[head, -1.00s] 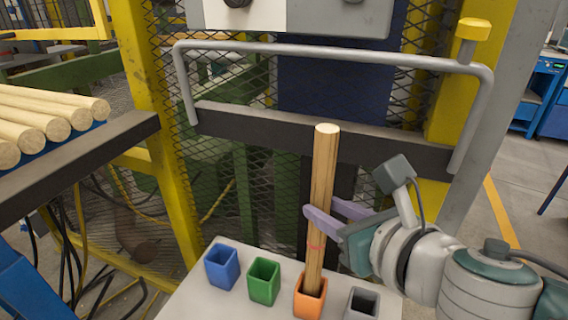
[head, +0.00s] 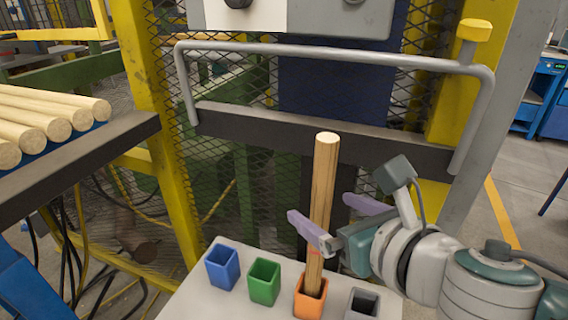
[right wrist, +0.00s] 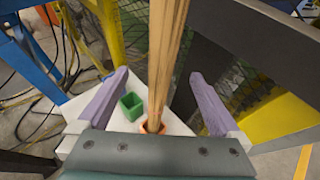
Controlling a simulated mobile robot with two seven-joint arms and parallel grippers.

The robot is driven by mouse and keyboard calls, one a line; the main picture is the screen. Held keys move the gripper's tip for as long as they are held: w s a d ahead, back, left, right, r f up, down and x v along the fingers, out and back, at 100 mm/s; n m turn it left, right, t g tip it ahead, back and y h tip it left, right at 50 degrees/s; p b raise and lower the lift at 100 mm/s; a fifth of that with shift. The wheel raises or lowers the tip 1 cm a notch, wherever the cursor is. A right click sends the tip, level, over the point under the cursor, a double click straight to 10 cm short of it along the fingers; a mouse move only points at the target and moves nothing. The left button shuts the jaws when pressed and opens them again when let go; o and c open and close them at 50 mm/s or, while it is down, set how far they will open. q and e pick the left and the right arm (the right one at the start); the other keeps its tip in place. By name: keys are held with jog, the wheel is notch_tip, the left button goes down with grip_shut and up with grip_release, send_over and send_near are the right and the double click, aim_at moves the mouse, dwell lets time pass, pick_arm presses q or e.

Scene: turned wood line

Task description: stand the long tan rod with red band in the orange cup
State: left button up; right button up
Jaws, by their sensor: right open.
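The long tan rod with a red band (head: 323,190) stands in the orange cup (head: 311,303), its lower end inside. It leans slightly to the right at the top in the head view. My right gripper (head: 342,220) is open around the rod, its two purple fingers apart on either side. In the right wrist view the rod (right wrist: 165,60) rises between the spread fingers, clear of both, with the orange cup (right wrist: 153,126) beneath. The rod's foot is hidden inside the cup. My left gripper is in neither view.
A blue cup (head: 222,266), a green cup (head: 264,282) and a grey cup (head: 362,303) share the pale table (head: 205,300) with the orange one. Several thick wooden rods (head: 50,118) lie on a rack at left. A grey rail (head: 330,52) stands behind.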

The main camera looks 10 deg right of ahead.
dwell(0.6)
jog(key=shift+s, duration=0.2)
jog(key=p+v, duration=0.1)
jog(key=v, duration=0.8)
jog(key=shift+s+r+p, duration=0.2)
jog(key=shift+s+p, duration=0.05)
jog(key=shift+p, duration=0.1)
jog(key=shift+d, duration=0.1)
jog(key=p+v, duration=0.2)
jog(key=v, duration=0.7)
jog(key=shift+p, duration=0.4)
dwell(0.7)
